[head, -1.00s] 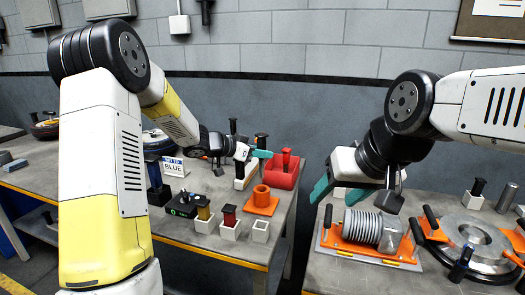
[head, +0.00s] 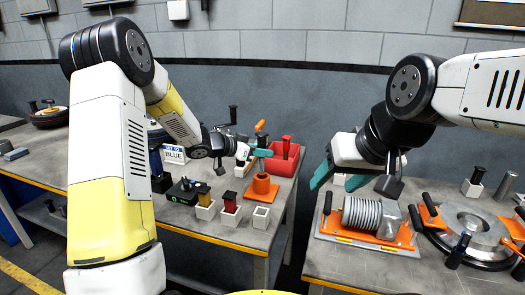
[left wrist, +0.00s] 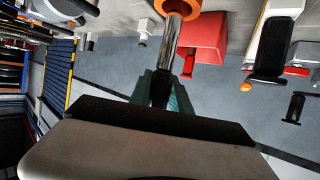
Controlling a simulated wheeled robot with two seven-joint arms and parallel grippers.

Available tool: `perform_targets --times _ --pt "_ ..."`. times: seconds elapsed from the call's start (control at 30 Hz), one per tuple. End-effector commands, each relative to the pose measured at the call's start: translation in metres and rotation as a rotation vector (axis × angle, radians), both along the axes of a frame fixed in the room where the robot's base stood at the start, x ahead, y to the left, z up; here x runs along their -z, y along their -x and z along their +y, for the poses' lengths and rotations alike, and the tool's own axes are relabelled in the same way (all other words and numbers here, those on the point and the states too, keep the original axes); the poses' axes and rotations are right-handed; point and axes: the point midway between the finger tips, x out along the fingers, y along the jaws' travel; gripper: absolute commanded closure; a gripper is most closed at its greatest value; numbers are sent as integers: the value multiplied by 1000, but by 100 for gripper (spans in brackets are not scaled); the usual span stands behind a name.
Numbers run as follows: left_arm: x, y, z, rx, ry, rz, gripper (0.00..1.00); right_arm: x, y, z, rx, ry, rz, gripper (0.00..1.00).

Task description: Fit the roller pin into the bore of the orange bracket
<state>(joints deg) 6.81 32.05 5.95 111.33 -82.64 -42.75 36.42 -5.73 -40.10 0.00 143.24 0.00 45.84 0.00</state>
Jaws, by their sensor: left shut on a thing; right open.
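My left gripper (head: 262,152) is shut on the shiny metal roller pin (left wrist: 170,55). In the head view the pin stands about upright between the fingers and the orange bracket (head: 262,187), directly above its bore. In the left wrist view the pin's far end meets the orange ring (left wrist: 180,8) at the top edge. I cannot tell how deep the pin sits in the bore. An orange piece (head: 260,126) shows above the fingers. My right gripper (head: 340,178) is open and empty, beside the cable drum.
A red bin (head: 283,160) stands behind the bracket; white blocks with coloured plugs (head: 230,207) stand in front. A black box (head: 184,191) and a sign (head: 173,154) are left. A cable drum (head: 368,219) and metal wheel (head: 470,232) occupy the right table. A gap separates the tables.

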Motion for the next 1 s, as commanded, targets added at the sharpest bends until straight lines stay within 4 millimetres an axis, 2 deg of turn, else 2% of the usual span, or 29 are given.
perform_targets --times 0.47,1.0 --pt "0 0 0 0 1 -1 100 0 0 0 0 0 0 42" --pt "16 0 0 0 1 -1 100 0 0 0 0 0 0 42"
